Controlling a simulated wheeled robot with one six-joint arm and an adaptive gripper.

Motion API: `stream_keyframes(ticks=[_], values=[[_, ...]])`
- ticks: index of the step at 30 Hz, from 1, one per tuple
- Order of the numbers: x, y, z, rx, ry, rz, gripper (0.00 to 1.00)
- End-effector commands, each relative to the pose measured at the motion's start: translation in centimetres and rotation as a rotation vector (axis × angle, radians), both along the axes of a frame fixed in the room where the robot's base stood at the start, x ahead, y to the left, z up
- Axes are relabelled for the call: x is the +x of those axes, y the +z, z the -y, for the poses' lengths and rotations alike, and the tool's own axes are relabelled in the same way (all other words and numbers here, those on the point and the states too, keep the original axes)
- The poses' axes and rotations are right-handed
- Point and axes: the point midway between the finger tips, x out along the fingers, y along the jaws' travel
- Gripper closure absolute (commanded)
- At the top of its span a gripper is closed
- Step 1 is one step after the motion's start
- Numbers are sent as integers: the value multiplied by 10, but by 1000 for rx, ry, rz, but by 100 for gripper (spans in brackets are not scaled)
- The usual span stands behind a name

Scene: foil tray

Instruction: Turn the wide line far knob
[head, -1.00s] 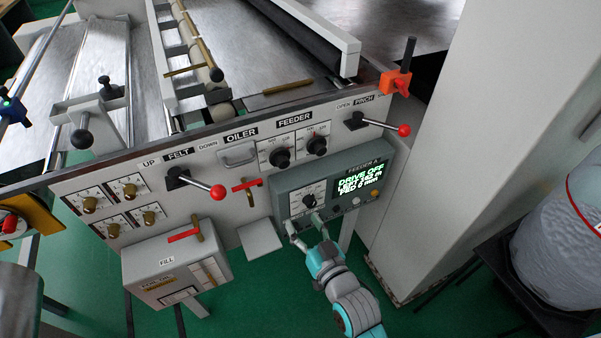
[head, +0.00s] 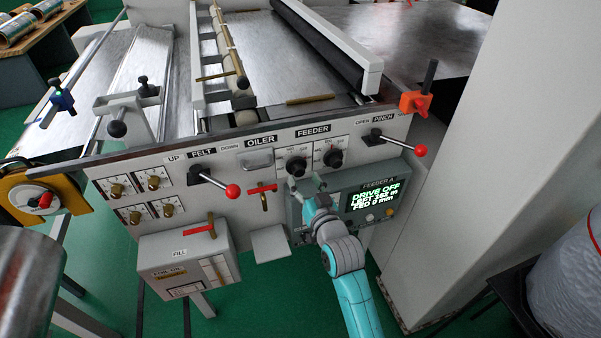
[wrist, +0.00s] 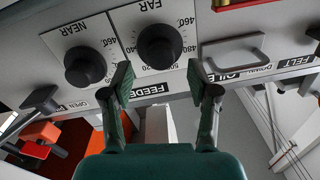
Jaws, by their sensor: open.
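The far knob (wrist: 159,46) is a round black knob on a white plate marked FAR with a number scale, beside the FEEDER label. In the head view it is the left one of the two black knobs (head: 296,166). My gripper (wrist: 160,80) is open and empty, with its two dark fingertips spread. In the wrist view the knob shows between and beyond the fingertips, and the fingers look clear of it. In the head view my gripper (head: 307,186) is just below the knob, in front of the panel. Any line on the knob is too dark to make out.
The near knob (wrist: 84,66) sits close beside the left finger in the wrist view. A grey pull handle (wrist: 233,52) is on the other side. Below the knobs a control box with a lit screen (head: 373,198) juts out. A red-handled valve (head: 262,190) and red-balled levers stick out nearby.

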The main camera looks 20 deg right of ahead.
Motion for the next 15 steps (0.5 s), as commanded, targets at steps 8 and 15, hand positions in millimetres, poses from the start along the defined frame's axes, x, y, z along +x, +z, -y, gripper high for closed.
stream_keyframes(ticks=[8,15], values=[[33,0,-1,0,0,0,40],[39,0,-1,0,0,1,40]])
